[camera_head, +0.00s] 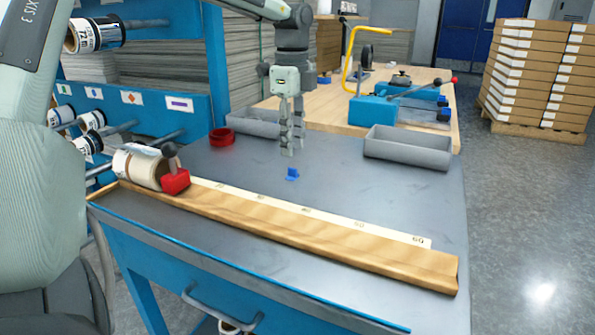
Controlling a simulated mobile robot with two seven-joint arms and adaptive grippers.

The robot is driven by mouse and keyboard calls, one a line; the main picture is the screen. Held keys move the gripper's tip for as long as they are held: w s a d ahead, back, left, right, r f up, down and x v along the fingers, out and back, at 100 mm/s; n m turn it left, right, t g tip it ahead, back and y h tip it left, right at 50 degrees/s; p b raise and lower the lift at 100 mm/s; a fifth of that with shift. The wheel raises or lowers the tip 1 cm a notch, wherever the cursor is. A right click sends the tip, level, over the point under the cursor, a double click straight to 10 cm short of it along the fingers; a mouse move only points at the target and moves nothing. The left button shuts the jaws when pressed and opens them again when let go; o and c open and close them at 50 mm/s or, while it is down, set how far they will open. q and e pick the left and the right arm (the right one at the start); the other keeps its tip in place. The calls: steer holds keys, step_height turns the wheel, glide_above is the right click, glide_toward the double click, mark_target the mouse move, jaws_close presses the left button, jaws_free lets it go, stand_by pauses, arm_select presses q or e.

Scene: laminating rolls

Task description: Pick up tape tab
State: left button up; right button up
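A small blue piece (292,174), which looks like the tape tab, sits on the grey table top (340,200) near its middle. My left gripper (293,148) points down just behind and above it, apart from it. Its two fingers stand apart with a narrow gap, and nothing shows between them. My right gripper is out of view.
A wooden strip with a ruler (330,235) runs along the table's front. A white roll (140,168) and a red block with a knob (175,181) sit at its left end. A red ring (221,137) and grey trays (408,150) stand behind.

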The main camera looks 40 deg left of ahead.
mark_target(292, 168)
arm_select(q)
step_height(292, 168, down, 6)
steer(key=shift+s+d+r, duration=0.1)
jaws_close()
